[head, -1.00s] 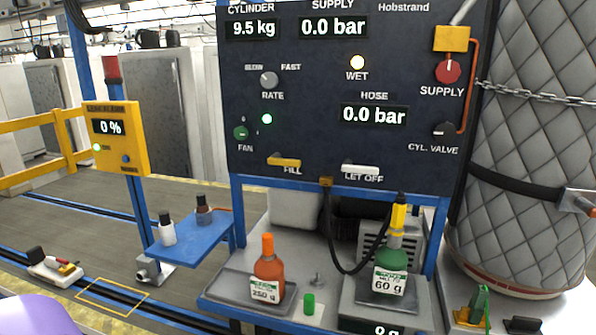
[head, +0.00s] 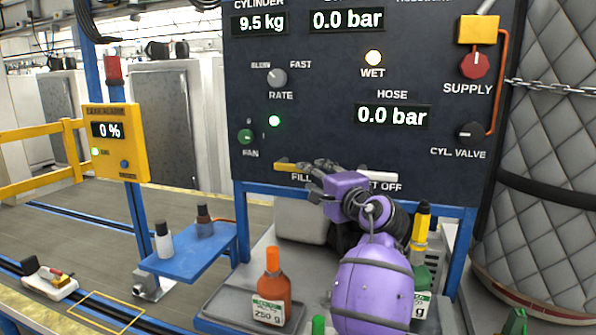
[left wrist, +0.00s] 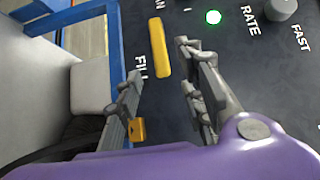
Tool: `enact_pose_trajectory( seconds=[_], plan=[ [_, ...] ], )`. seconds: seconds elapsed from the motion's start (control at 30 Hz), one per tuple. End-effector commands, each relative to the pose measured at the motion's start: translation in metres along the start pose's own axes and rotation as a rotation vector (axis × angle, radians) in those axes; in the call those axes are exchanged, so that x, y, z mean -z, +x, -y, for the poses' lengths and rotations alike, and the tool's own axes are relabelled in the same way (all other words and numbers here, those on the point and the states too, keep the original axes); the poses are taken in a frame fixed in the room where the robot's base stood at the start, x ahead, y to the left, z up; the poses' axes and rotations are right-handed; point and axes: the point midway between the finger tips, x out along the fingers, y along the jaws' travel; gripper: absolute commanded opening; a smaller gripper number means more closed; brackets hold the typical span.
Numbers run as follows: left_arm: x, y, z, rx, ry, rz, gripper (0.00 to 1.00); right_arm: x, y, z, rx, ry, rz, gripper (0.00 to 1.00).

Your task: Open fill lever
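The yellow fill lever (head: 288,166) lies level on the lower part of the dark panel, above the FILL label. In the left wrist view the lever (left wrist: 160,46) is a yellow bar just beyond the fingertips, roughly in line with the gap between them. My left gripper (head: 314,170) is at the lever's right end in the head view. Its fingers (left wrist: 158,64) are spread apart with nothing between them. Whether a fingertip touches the lever cannot be told. The arm covers part of the FILL and LET OFF labels. My right gripper is not in view.
The white let off lever (head: 382,178) is close to the right of my gripper. An orange bottle (head: 271,290) stands on a scale below, and a yellow-topped green bottle (head: 421,232) is partly behind my arm. The hose display (head: 393,117) reads 0.0 bar.

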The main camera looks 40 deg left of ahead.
Motion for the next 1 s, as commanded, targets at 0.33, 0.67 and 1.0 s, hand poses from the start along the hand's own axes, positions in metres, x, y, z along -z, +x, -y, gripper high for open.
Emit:
enact_pose_trajectory(
  seconds=[0.33, 0.67, 1.0],
  plan=[
    [-0.001, 0.049, 0.004, 0.002, 0.0, 0.004, 0.36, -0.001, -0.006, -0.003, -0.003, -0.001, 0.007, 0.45],
    [-0.001, 0.076, 0.003, 0.002, -0.002, 0.002, 0.36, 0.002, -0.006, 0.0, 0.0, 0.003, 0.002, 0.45],
    [-0.001, 0.077, 0.002, 0.001, -0.001, 0.001, 0.2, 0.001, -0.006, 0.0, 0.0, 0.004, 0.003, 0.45]
  ],
)
